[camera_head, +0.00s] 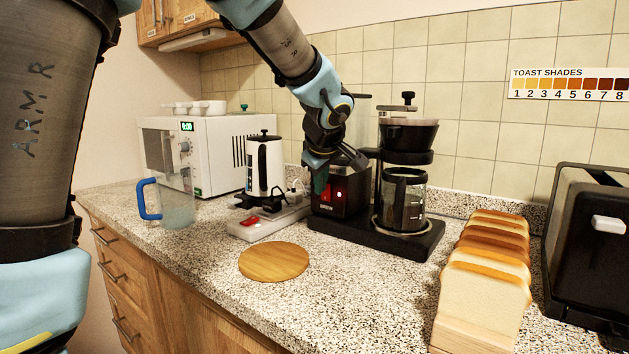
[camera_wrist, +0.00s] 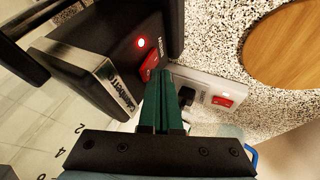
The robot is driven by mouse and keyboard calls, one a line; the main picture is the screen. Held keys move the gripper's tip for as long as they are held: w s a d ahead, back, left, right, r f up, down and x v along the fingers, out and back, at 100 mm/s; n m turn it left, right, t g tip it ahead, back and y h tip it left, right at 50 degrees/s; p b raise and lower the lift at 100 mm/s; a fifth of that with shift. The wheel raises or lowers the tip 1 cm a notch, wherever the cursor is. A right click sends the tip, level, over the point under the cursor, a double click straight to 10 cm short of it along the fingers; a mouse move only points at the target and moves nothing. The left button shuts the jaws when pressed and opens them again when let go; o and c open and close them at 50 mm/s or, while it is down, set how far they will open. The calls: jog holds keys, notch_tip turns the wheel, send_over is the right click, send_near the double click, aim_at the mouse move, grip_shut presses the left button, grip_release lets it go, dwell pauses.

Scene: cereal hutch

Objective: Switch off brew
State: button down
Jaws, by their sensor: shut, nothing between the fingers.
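The coffee maker (camera_head: 340,204) stands on the counter, with its glass jug (camera_head: 403,205) on the right side of its base. Its dark front also shows in the wrist view (camera_wrist: 110,35). A small red light (camera_wrist: 141,43) is lit on that front; it shows in the head view too (camera_head: 339,194). A red rocker switch (camera_wrist: 149,66) sits beside the light. My gripper (camera_head: 319,183) is in front of the coffee maker. Its green fingers (camera_wrist: 161,76) are shut and empty, with the tips right by the red switch. I cannot tell whether they touch it.
A white power strip (camera_head: 267,222) with a red switch (camera_wrist: 222,101) lies left of the coffee maker. A white kettle (camera_head: 264,165), blue-handled jug (camera_head: 176,206), microwave (camera_head: 212,150), wooden board (camera_head: 273,262), bread slices (camera_head: 485,285) and black toaster (camera_head: 590,240) surround it. The front counter is partly clear.

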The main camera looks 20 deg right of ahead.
jog(key=shift+d, duration=0.1)
jog(key=shift+w+d+r+y+p, duration=0.15)
jog(key=shift+w+d+y+p, duration=0.15)
jog(key=shift+p, duration=0.15)
jog(key=shift+r, duration=0.8)
jog(key=shift+a, duration=0.1)
